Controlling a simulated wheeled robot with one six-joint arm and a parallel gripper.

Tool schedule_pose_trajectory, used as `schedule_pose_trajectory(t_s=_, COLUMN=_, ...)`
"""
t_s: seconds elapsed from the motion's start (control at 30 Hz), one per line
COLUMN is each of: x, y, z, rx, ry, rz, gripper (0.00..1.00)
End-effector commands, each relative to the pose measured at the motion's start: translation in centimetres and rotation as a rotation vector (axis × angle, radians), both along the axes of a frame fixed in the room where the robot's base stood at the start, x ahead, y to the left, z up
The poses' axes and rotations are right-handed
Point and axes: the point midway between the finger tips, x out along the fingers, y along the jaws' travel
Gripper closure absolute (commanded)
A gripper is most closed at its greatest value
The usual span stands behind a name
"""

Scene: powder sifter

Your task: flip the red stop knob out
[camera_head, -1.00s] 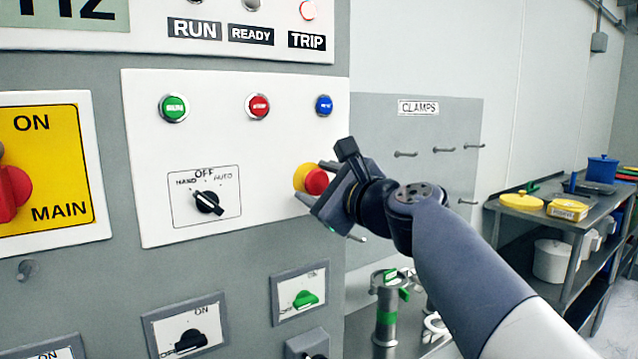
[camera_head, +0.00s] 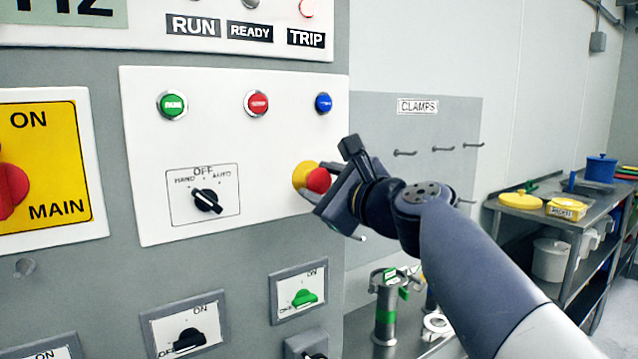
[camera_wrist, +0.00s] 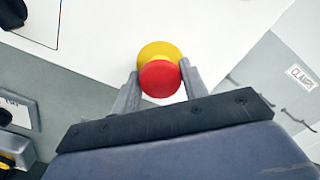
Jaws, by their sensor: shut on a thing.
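The red stop knob (camera_head: 318,180) is a mushroom head on a yellow base (camera_head: 303,174), at the lower right of the white control panel (camera_head: 262,85). My gripper (camera_head: 309,182) is at the knob, its fingers on either side of the red head. In the wrist view the red knob (camera_wrist: 160,78) sits between the two grey fingertips of my gripper (camera_wrist: 158,80), with the yellow base (camera_wrist: 158,49) behind it. The gripper is shut on the knob. The knob's far side is hidden.
A black HAND-OFF-AUTO selector (camera_head: 207,201) is left of the knob. Green (camera_head: 172,104), red (camera_head: 257,104) and blue (camera_head: 324,103) buttons sit above. A board with clamp pegs (camera_head: 420,180) is behind my arm. A table (camera_head: 515,212) stands at right.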

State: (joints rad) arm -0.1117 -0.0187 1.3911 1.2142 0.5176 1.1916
Motion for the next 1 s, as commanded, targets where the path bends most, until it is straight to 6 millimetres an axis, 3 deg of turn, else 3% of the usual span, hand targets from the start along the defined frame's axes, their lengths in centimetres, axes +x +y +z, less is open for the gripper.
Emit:
schedule_pose_trajectory(t_s=0.03, x=0.0, y=0.0, z=-0.2, rx=-0.002, ry=0.003, rz=0.002, gripper=0.99)
schedule_pose_trajectory(t_s=0.07, x=0.0, y=0.0, z=-0.2, rx=-0.002, ry=0.003, rz=0.002, gripper=0.57)
schedule_pose_trajectory(t_s=0.3, x=0.0, y=0.0, z=-0.1, rx=-0.002, ry=0.002, rz=0.001, gripper=0.38)
schedule_pose_trajectory(t_s=0.67, x=-0.5, y=-0.4, z=-0.2, rx=-0.001, ry=0.001, rz=-0.001, gripper=0.36)
schedule_pose_trajectory(t_s=1.0, x=-5.6, y=-3.9, z=-0.3, rx=-0.002, ry=-0.002, rz=-0.006, gripper=0.36)
